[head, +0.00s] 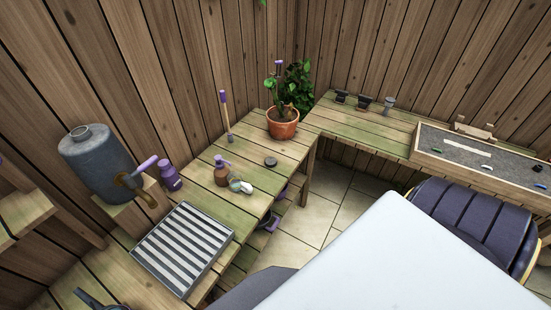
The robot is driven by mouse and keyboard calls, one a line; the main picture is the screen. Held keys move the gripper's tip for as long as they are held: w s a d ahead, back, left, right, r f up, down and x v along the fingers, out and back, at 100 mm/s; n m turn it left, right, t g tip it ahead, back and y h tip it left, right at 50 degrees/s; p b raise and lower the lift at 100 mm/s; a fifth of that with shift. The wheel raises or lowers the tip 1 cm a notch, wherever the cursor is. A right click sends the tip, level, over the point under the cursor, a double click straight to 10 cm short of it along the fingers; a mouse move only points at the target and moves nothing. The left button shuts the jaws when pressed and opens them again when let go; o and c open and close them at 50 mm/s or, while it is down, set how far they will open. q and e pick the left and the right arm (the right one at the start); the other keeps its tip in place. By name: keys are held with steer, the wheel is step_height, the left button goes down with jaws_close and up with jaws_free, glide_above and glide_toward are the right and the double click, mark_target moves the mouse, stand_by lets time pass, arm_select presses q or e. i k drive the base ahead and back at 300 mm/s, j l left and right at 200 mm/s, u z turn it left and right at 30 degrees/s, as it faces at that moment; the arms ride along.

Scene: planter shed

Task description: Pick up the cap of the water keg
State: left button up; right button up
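The water keg (97,165) is a blue-grey drum on a wooden block at the left, with a brass tap and a purple handle at its front. Its short top neck looks open, with no cap on it. A small dark round disc (270,162) lies flat on the wooden bench, in front of the potted plant; it looks like the keg's cap, though I cannot tell for certain. Neither of my grippers shows in the head view.
A slatted grey tray (183,248) lies on the near bench (102,270). A purple bottle (170,176), a brown spray bottle (221,172), a purple-handled tool (226,115) and a potted plant (283,128) stand on the bench. A gravel tray (486,165) is at right.

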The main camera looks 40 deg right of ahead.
mark_target(270, 162)
steer(key=i+l+u, duration=0.1)
steer(key=l, duration=2.55)
